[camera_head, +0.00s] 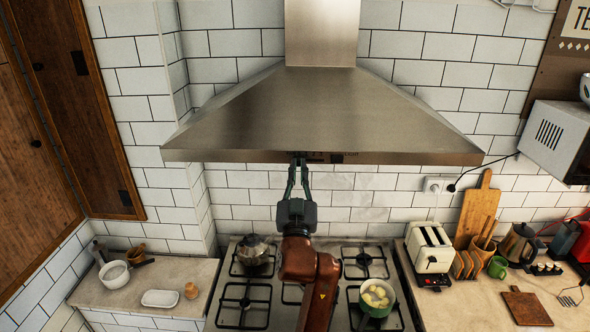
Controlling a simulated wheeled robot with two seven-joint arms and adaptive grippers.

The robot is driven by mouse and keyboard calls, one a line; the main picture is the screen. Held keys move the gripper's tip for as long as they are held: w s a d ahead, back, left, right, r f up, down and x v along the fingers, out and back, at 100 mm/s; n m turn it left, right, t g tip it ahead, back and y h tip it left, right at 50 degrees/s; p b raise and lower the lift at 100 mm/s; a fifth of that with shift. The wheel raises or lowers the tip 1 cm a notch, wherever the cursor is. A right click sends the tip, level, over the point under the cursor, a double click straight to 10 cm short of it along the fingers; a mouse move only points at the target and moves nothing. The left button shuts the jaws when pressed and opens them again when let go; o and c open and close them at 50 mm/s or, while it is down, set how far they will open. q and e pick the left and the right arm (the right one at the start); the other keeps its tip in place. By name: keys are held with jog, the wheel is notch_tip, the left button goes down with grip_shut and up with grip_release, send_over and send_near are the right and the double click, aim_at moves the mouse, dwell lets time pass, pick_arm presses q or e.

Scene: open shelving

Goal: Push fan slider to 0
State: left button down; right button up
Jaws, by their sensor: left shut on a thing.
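A steel range hood (320,115) hangs on the tiled wall at the middle of the view. Its front lower edge bears a dark control strip with small markings. My left gripper (298,162) reaches up to this strip from below, its fingertips at the strip's left part. It is shut on the fan slider, a small dark piece on the strip. The fingertips hide most of the slider, so its exact setting cannot be read. My right gripper is out of view.
Below the hood is a gas stove (243,304) with a kettle (253,252) and a green pot of food (377,298). A toaster (430,250) stands on the right counter. A wooden cabinet (85,100) is at the left.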

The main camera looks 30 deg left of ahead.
pick_arm(q)
jog(key=c, duration=2.4)
grip_release()
jog(key=shift+a, duration=0.15)
jog(key=o, duration=0.4)
jog(key=shift+s, duration=0.1)
jog(key=shift+c, duration=0.2)
notch_tip(320, 180, up, 10)
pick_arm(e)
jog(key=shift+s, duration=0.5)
